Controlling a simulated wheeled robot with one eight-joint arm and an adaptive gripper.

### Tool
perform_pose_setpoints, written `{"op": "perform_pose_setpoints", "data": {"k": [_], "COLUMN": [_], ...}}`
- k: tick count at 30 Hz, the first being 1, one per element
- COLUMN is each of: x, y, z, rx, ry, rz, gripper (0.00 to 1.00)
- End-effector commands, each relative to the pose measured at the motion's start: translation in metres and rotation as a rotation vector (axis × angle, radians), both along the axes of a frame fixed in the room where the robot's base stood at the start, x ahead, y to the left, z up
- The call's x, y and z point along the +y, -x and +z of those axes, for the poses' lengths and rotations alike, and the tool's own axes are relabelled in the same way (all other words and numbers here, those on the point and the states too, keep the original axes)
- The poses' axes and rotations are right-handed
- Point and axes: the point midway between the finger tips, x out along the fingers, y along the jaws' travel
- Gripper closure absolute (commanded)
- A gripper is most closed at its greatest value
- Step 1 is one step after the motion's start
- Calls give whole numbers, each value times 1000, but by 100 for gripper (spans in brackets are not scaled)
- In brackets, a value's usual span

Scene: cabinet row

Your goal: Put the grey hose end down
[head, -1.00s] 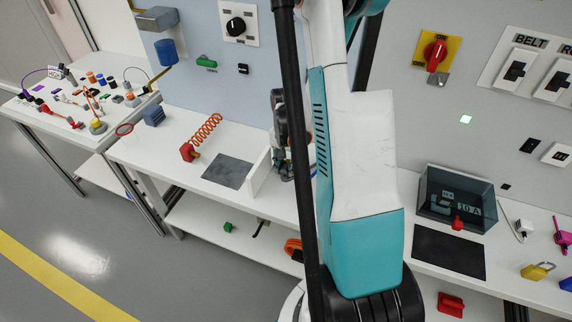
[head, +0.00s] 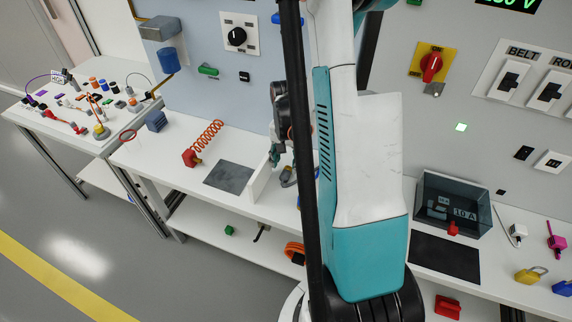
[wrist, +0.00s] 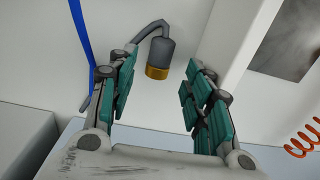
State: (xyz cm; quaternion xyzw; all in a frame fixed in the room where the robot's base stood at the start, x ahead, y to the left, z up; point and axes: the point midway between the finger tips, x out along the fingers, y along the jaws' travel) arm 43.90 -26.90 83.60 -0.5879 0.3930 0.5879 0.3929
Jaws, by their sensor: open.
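The grey hose end (wrist: 159,52), a grey cylinder with a brass-coloured tip, shows in the wrist view beyond and between the finger pads, with its thin grey hose curving off to the left. It appears to lie on the white bench top. My gripper (wrist: 158,95) is open, with green-padded fingers apart and clear space around the hose end. In the head view my gripper (head: 275,155) is mostly hidden behind my arm, above the bench beside a white upright divider (head: 262,172). The grey hose (head: 288,178) shows just below it.
A dark mat (head: 229,177) and an orange coil (head: 207,136) on a red block lie left of the divider. A blue strip (wrist: 82,45) runs beside the left finger in the wrist view. A smoky clear box (head: 452,205) stands on the right.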

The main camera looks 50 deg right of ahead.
Motion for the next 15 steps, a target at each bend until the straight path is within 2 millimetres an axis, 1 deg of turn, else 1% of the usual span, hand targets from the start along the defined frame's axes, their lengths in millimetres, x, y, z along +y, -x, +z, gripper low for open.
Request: {"op": "perform_pose_setpoints", "data": {"k": [1,6,10,15], "x": [0,0,0,0], "y": [0,0,0,0], "z": [16,50,67,78], "rx": [0,0,0,0], "ry": [0,0,0,0], "rz": [0,0,0,0], "gripper": [54,54,54,54]}}
